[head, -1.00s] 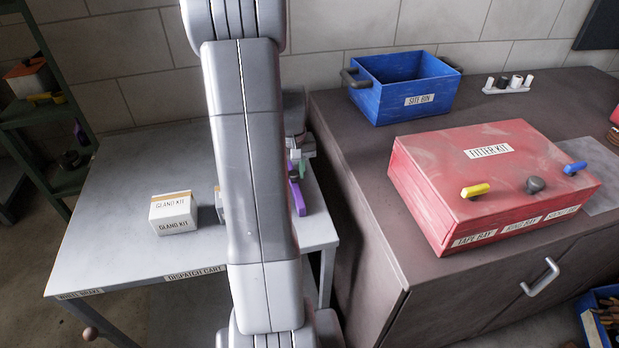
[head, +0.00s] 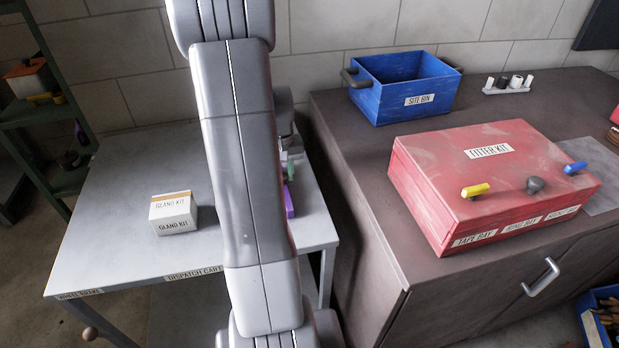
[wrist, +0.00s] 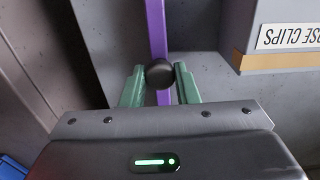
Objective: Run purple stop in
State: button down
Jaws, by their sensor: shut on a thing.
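The purple stop shows in the wrist view as a long narrow purple bar (wrist: 157,28) with a round dark knob (wrist: 160,73) on it. My gripper (wrist: 160,80) has green fingers either side of the knob and is shut on it. The bar runs up out of the top of the wrist view and down between the fingers. In the head view a short purple piece (head: 290,203) shows over the cart's right side, just right of my arm. My arm hides most of the gripper and the rest of the stop there. I cannot tell whether the bar touches the cart.
The dispatch cart (head: 120,240) carries a gland kit box (head: 173,214). A hose clips box (wrist: 285,45) is close right of the stop. The dark cabinet right of the cart bears a blue site bin (head: 395,103) and a red fitter kit (head: 440,195) with small knobs.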

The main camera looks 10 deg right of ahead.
jog(key=shift+a, duration=1.95)
jog(key=c, duration=1.2)
grip_release()
jog(key=shift+o, duration=0.2)
notch_tip(320, 180, up, 6)
jog(key=p, duration=0.4)
jog(key=shift+p, duration=0.3)
notch_tip(320, 180, up, 14)
